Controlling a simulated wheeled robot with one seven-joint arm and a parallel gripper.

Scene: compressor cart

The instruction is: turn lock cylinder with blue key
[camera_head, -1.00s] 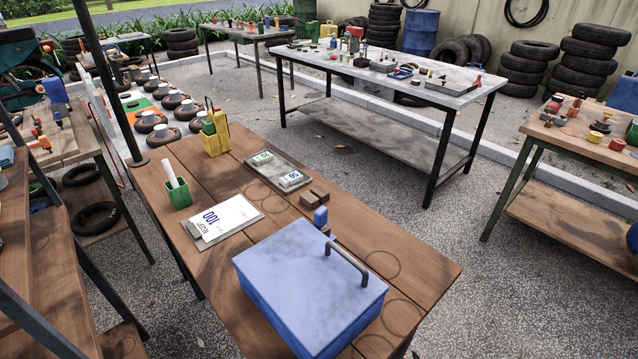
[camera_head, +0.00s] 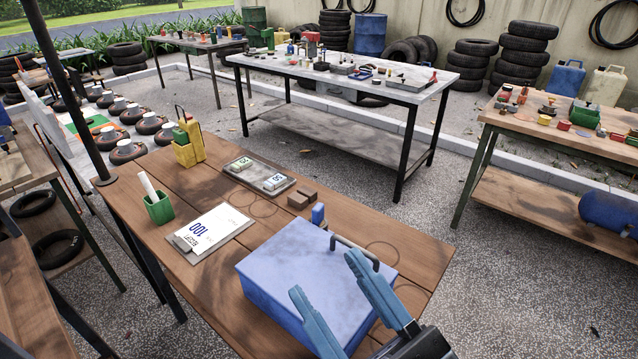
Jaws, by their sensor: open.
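A blue metal box (camera_head: 283,262) with a grey bar handle (camera_head: 354,252) sits at the near end of the brown wooden table. A small upright blue piece (camera_head: 318,214) stands just behind the box's back edge; I cannot tell whether it is the blue key. I cannot make out a lock cylinder in this view. My gripper (camera_head: 324,274) is open and empty, reaching in from the bottom right. Its two blue fingers appear over the box, with one finger overlapping the handle in the picture. They hide part of the box's lid and front right.
The wooden table (camera_head: 215,265) also holds a clipboard (camera_head: 212,228), green cup (camera_head: 160,208), yellow holder (camera_head: 186,154), tray of labelled packs (camera_head: 241,178) and brown blocks (camera_head: 301,199). A grey bench (camera_head: 290,62) and a right-hand bench (camera_head: 505,116) stand beyond open gravel floor.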

